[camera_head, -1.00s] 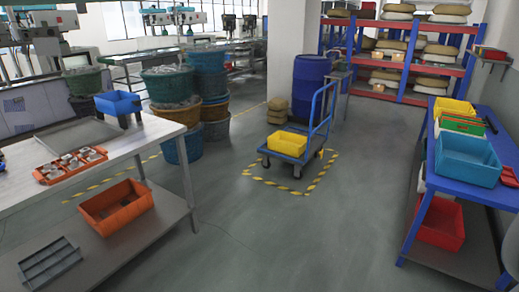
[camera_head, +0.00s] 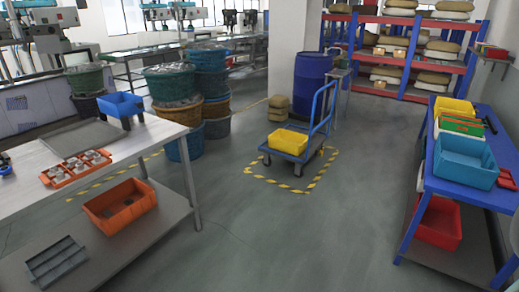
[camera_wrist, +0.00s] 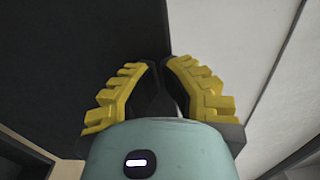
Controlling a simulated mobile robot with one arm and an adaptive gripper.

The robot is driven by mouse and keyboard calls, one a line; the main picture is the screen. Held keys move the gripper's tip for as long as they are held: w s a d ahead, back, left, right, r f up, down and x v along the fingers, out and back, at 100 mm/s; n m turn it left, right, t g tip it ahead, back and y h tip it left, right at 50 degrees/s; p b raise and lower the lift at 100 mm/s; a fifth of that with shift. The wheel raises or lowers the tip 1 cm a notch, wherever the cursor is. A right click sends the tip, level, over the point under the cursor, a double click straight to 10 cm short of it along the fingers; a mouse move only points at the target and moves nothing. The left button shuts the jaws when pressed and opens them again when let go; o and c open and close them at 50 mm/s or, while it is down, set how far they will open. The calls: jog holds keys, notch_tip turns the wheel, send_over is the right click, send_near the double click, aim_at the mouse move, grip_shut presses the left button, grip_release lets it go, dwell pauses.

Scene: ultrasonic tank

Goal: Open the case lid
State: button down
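No case with a lid can be made out for certain in either view. In the wrist view my gripper (camera_wrist: 160,65) shows two yellow ridged fingers with dark inner sides. Their tips come together with at most a thin dark gap, and nothing is seen held. Behind the fingers are a dark surface (camera_wrist: 80,50) on the left and a pale grey surface (camera_wrist: 220,40) on the right; I cannot tell what they belong to. My gripper does not show in the head view.
A metal workbench (camera_head: 165,135) at left bears a blue bin (camera_head: 119,104) and an orange parts tray (camera_head: 62,181); an orange bin (camera_head: 120,205) is on its lower shelf. A trolley (camera_head: 287,148) stands mid-floor. A blue table (camera_head: 490,192) is at right. The floor between is clear.

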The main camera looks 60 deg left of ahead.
jog(key=d+p, duration=0.1)
jog(key=w+d+r+p, duration=0.1)
jog(key=p, duration=0.1)
jog(key=shift+d+r+y, duration=0.1)
jog(key=shift+d+y, duration=0.3)
jog(key=shift+w+d+f+g+y+p, duration=0.2)
jog(key=shift+w+d+y+p, duration=0.05)
jog(key=shift+d+p, duration=0.35)
jog(key=shift+w+d+f+g+y+p, duration=0.2)
jog(key=shift+w+d+y+p, duration=0.05)
jog(key=shift+d+p, duration=0.3)
jog(key=shift+a, duration=0.15)
